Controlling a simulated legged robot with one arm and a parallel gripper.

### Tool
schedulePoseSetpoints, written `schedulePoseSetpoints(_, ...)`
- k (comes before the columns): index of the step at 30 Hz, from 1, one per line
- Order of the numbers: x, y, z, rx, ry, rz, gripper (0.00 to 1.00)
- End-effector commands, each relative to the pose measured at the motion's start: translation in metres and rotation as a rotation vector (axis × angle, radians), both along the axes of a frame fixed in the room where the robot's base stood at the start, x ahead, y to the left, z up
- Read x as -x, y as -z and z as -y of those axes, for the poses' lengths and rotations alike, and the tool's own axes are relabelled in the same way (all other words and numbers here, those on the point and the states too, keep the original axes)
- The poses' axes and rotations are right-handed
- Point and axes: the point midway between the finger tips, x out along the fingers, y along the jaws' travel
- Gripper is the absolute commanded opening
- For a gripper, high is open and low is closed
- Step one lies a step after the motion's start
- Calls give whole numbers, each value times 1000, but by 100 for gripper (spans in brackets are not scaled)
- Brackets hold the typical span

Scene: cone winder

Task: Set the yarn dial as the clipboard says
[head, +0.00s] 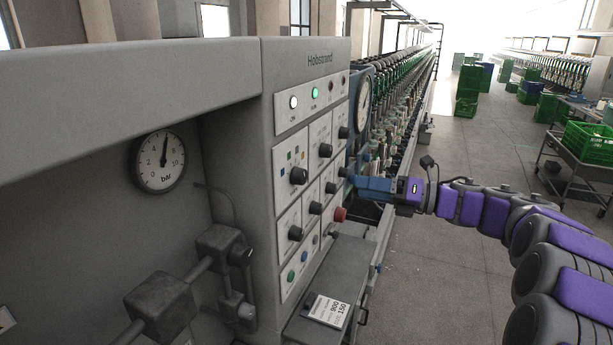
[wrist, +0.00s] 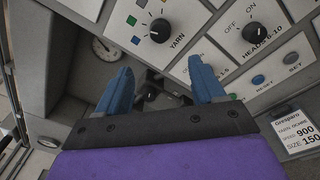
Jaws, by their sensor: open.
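The yarn dial (wrist: 160,30) is a black round knob labelled YARN on the white panel, with coloured squares including green, orange and blue beside it. A pale mark shows on its left side, but its exact setting is hard to tell. In the head view the dial (head: 298,176) is at the upper left of the panels. The clipboard card (wrist: 300,130) reads yarn ochre, speed 900, size 150; it lies on the ledge (head: 327,310). My gripper (wrist: 160,80) has blue fingers spread apart with nothing between them, and is apart from the dial. In the head view my gripper (head: 353,180) is right of the panel.
A heads 6-10 knob (wrist: 254,32) sits right of the yarn dial. A red button (head: 339,214) and other knobs share the panel. Pipes and a bar gauge (head: 160,160) are at left. The aisle floor (head: 430,270) at right is open.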

Motion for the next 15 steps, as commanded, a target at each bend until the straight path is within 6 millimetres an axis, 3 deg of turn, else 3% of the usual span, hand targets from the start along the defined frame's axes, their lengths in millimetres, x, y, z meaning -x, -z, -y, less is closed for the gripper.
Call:
schedulePoseSetpoints(8,-15,1,-40,-8,-1,-1,68)
schedulePoseSetpoints(15,-28,1,-91,-5,0,-1,68)
